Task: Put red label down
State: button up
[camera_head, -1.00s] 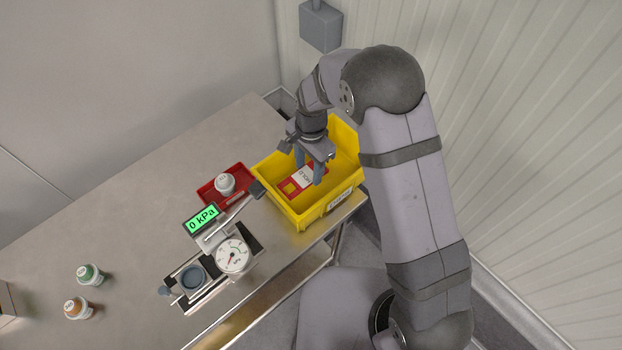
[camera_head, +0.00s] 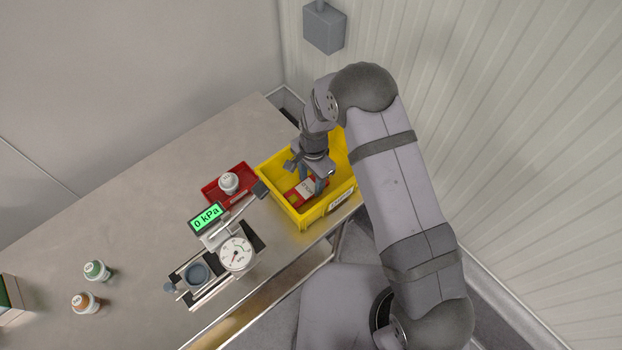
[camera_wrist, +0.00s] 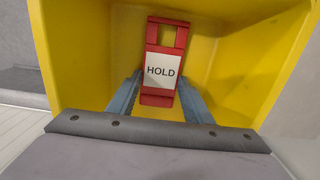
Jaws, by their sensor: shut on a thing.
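The red label (camera_head: 300,193) is a flat red tag with a square hole at one end and a white panel. In the wrist view the panel of the red label (camera_wrist: 161,72) reads HOLD. My gripper (camera_head: 313,181) is down inside the yellow bin (camera_head: 322,212) and shut on the label's near end. In the wrist view the fingers of my gripper (camera_wrist: 160,92) lie on either side of that end. The label is low in the yellow bin (camera_wrist: 75,50); I cannot tell whether it touches the floor.
A red tray (camera_head: 212,196) with a white-capped jar (camera_head: 229,183) stands left of the bin. A gauge fixture (camera_head: 236,254) with a 0 kPa display (camera_head: 207,217) is in front. Green-labelled (camera_head: 96,270) and orange-labelled (camera_head: 85,303) jars stand at lower left. The table's middle is clear.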

aim_at(313, 185)
jog(key=shift+f, duration=0.1)
jog(key=shift+f, duration=0.1)
jog(key=o, duration=1.5)
notch_tip(313, 185, up, 12)
jog(key=b, duration=0.3)
jog(key=shift+w+d+r+b, duration=0.15)
jog(key=shift+d+r+b, duration=0.05)
jog(key=shift+b, duration=0.2)
jog(key=shift+d, duration=0.1)
